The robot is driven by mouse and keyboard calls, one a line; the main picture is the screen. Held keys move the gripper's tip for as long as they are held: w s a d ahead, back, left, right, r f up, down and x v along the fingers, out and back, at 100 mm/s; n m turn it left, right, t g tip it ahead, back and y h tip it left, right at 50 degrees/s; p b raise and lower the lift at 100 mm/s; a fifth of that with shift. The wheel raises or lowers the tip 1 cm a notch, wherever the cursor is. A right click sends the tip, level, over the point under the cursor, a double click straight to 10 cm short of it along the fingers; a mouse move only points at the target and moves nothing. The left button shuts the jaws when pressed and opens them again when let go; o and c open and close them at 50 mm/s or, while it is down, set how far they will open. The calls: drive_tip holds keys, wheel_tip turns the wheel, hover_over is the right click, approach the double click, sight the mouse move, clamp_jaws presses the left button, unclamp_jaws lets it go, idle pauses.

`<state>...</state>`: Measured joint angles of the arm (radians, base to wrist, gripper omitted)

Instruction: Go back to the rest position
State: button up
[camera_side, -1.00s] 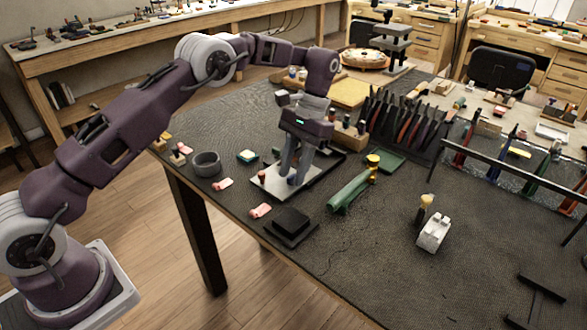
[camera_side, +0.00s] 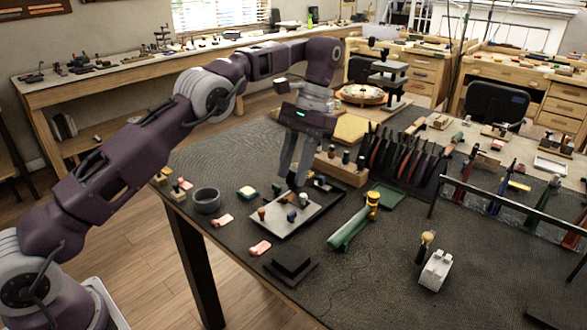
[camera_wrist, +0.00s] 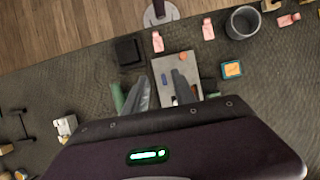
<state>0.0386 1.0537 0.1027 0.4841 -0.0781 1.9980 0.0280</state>
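My gripper (camera_side: 291,180) hangs above the table over the back part of a light metal plate (camera_side: 274,225). Its two grey fingers are apart with nothing between them, and the wrist view (camera_wrist: 160,76) shows a gap between them. A small dark blue piece (camera_side: 291,216) stands on the plate below the fingers. A small brown-red piece (camera_side: 261,214) stands at the plate's left side. In the wrist view the plate (camera_wrist: 194,68) lies beyond the fingertips, partly hidden by the right finger.
A black block (camera_side: 292,261), pink pieces (camera_side: 260,248) and a grey ring-shaped cup (camera_side: 207,200) lie around the plate. A green tool (camera_side: 348,231) lies to its right. A wooden block (camera_side: 340,172) with small bottles and a rack of pliers (camera_side: 395,155) stand behind.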

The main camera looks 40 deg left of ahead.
drive_tip(key=s+r+t, duration=0.4)
drive_tip(key=s+r, duration=0.6)
drive_tip(key=r, duration=0.4)
drive_tip(key=s+f+t, duration=0.3)
drive_tip(key=s, duration=0.7)
drive_tip(key=s+f+t, duration=0.3)
drive_tip(key=s, duration=0.8)
drive_tip(key=shift+a, duration=0.4)
